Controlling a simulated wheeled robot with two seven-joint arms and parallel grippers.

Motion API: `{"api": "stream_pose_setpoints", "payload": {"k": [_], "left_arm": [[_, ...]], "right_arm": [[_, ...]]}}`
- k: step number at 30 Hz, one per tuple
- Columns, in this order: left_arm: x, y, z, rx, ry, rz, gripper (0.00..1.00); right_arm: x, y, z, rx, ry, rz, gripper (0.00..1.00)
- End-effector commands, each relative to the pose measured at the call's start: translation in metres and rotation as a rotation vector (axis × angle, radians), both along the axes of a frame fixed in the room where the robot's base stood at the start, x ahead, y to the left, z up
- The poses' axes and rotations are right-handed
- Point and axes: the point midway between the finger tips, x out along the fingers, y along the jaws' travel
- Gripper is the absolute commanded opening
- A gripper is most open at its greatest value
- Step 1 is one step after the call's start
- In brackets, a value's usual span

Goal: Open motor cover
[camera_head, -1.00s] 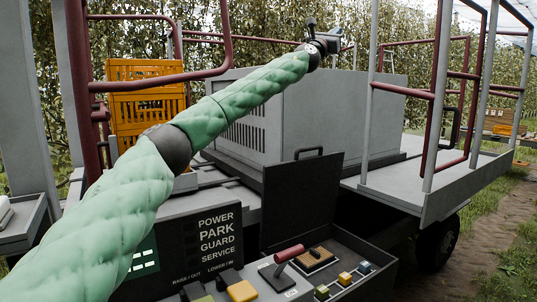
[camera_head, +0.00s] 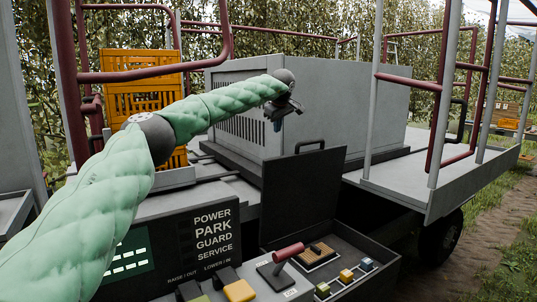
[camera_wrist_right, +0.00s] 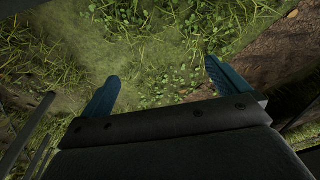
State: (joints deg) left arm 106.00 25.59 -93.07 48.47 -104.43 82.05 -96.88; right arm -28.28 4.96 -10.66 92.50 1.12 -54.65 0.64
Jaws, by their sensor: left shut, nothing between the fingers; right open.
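A large grey box-shaped housing (camera_head: 345,105) with vent slots on its left face stands on the machine's deck in the head view. It looks closed, and I cannot tell for sure whether it is the motor cover. A dark panel (camera_head: 300,195) with a black handle (camera_head: 309,146) stands upright in front of it, behind an open control tray. My left gripper (camera_head: 277,122) is shut and empty, hanging fingers down by the housing's near corner, above the handle. Whether it touches the housing is unclear. My right gripper (camera_wrist_right: 162,72) is open and empty over grass in the right wrist view.
The control tray holds a red-handled lever (camera_head: 288,252) and several small buttons. A display panel (camera_head: 212,232) reads POWER, PARK, GUARD, SERVICE. Yellow crates (camera_head: 140,85) stand at the left. Dark red rails (camera_head: 155,77) and grey posts flank the deck.

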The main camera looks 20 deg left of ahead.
Motion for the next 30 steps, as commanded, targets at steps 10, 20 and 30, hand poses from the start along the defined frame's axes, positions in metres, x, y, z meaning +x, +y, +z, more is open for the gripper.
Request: {"api": "stream_pose_setpoints", "payload": {"k": [10,20,30], "left_arm": [[-0.037,0.023,-0.008,0.164,0.245,-0.073,0.0],[-0.029,0.032,-0.034,0.166,0.248,-0.083,0.0],[-0.017,0.049,-0.077,0.166,0.246,-0.083,0.0]], "right_arm": [[-0.006,-0.001,-0.002,-0.005,0.029,0.0,1.0],[-0.01,-0.008,-0.027,-0.014,0.015,0.004,1.0],[-0.023,-0.022,-0.069,-0.028,-0.012,0.011,1.0]]}}
